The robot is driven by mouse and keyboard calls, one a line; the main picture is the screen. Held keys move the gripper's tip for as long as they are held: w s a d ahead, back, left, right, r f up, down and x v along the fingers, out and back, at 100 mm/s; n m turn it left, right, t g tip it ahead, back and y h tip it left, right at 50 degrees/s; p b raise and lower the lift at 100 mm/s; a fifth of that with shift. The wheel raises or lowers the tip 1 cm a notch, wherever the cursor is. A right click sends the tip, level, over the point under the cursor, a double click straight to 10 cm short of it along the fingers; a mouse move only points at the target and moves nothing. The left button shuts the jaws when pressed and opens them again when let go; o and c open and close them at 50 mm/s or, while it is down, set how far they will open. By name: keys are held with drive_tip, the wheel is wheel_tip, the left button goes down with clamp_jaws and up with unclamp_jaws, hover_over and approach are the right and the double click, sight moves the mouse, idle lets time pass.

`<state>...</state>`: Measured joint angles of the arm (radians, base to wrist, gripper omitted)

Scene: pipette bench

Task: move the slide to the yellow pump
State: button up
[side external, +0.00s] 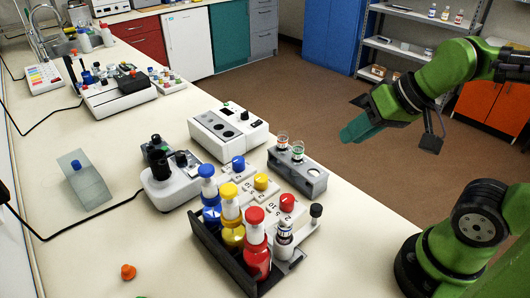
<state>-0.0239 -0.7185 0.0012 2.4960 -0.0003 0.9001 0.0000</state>
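A white carriage (299,241) with a black knob (316,211) and a small capped vial (284,239) stands beside the red bottle (256,246); it looks like the slide. The yellow-topped bottle (231,216), which looks like the yellow pump, stands in a dark rack (222,256) between the blue bottle (209,194) and the red one. A white block with a yellow knob (261,181) is just behind it. My gripper (352,133) is in the air to the right, beyond the bench edge, apart from all these; its finger gap is not clear.
A grey rack (297,173) with two small vials and a white device (228,131) stand behind the blocks. A grey-white instrument (169,181) is left of the bottles. A clear panel with a blue knob (77,165) and an orange knob (128,272) are farther left. The front left bench is mostly clear.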

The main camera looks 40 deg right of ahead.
sight(317, 207)
drive_tip(key=o, duration=0.6)
drive_tip(key=w+a+n+g, duration=0.1)
drive_tip(key=n, duration=0.1)
drive_tip(key=w+a+f+n+g, duration=0.1)
drive_tip(key=a+n+g, duration=0.1)
drive_tip(key=w+a+f+n+g+h, duration=0.1)
drive_tip(key=a+g, duration=0.1)
drive_tip(key=shift+f+n, duration=0.1)
drive_tip(key=shift+n, duration=0.3)
drive_tip(key=shift+c, duration=0.2)
wheel_tip(317, 207, down, 16)
drive_tip(key=n+g+h, duration=0.1)
drive_tip(key=n, duration=0.2)
drive_tip(key=shift+s+g, duration=0.1)
drive_tip(key=shift+g, duration=0.3)
clamp_jaws()
